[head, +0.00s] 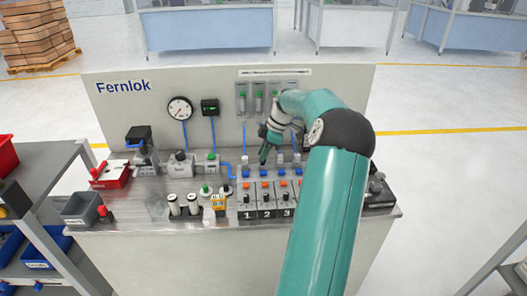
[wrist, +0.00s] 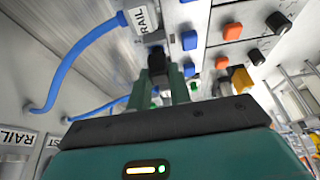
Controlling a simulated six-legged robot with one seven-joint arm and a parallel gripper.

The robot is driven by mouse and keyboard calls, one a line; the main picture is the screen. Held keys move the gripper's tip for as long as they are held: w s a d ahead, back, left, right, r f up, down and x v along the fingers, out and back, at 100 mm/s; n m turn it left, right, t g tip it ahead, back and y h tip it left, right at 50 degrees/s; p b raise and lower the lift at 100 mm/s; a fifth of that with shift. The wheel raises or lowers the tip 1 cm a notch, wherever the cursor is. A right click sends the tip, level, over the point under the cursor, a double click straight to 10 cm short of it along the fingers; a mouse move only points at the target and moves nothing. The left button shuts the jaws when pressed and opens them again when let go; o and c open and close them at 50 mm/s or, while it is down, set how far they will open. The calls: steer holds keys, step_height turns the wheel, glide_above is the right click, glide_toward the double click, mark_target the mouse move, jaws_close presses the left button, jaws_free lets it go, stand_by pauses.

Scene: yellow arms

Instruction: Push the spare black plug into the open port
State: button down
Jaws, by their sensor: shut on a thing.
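In the wrist view my gripper (wrist: 168,85) points away from the camera with its two green fingers close together. They are shut on a small black plug (wrist: 157,62), which shows at the fingertips. The plug's far end is beside a grey block labelled RAIL (wrist: 148,22); I cannot tell whether it touches or has entered it. The open port itself is not clearly visible. In the head view my gripper (head: 265,152) is over the back of the bench's valve row, and the plug is too small to make out.
A blue hose (wrist: 75,58) runs from the RAIL block to the panel. Blue and orange buttons and black knobs (wrist: 277,22) line the valve row close by.

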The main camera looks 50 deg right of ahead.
steer(key=shift+f, duration=0.8)
steer(key=c, duration=1.2)
jaws_free()
steer(key=shift+r, duration=4.55)
